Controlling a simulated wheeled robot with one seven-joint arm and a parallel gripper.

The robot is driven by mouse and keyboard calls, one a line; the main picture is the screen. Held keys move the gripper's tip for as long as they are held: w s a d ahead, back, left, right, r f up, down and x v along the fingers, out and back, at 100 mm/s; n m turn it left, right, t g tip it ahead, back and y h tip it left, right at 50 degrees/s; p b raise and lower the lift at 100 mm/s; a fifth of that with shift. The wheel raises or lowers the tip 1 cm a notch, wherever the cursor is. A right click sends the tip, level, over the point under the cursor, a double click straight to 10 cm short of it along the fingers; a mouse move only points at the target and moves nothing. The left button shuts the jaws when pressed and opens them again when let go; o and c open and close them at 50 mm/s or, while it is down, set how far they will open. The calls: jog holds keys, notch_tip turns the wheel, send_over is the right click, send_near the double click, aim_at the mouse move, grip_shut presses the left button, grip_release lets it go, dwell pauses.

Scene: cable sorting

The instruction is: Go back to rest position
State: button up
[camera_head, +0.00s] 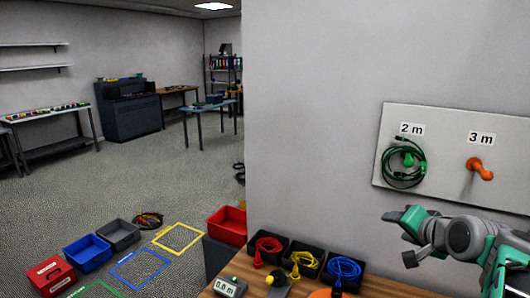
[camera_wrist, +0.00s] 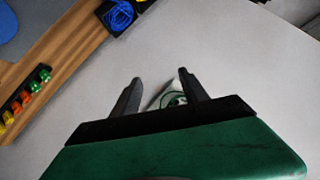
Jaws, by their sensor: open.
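My gripper (camera_wrist: 160,82) is open in the wrist view, with its two dark fingers apart and nothing held between them. In the head view, my arm's green-and-grey end shows at the right, in front of the wall and below the pegboard (camera_head: 450,122); the fingers are hard to make out there. A coiled green cable (camera_head: 391,168) hangs on the peg under the "2 m" label. Part of a green cable (camera_wrist: 172,99) also shows behind the fingers in the wrist view. The orange "3 m" peg (camera_head: 480,169) is bare.
A wooden table (camera_head: 208,293) stands below, with black trays of red (camera_head: 268,245), yellow (camera_head: 304,259) and blue (camera_head: 344,268) cables. Red (camera_head: 52,275), blue (camera_head: 87,254) and grey (camera_head: 118,235) bins stand on the floor at left. Open floor lies beyond.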

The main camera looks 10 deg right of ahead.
jog(key=s+a+f+n+g+y, duration=0.1)
jog(key=a+f+n+g, duration=0.4)
jog(key=a, duration=0.6)
jog(key=s+a+f+n+g, duration=0.3)
jog(key=s+a+f+n, duration=0.2)
jog(key=s+a+f, duration=0.6)
jog(key=shift+s+a+f, duration=0.25)
jog(key=shift+s+a, duration=0.6)
jog(key=shift+s, duration=0.4)
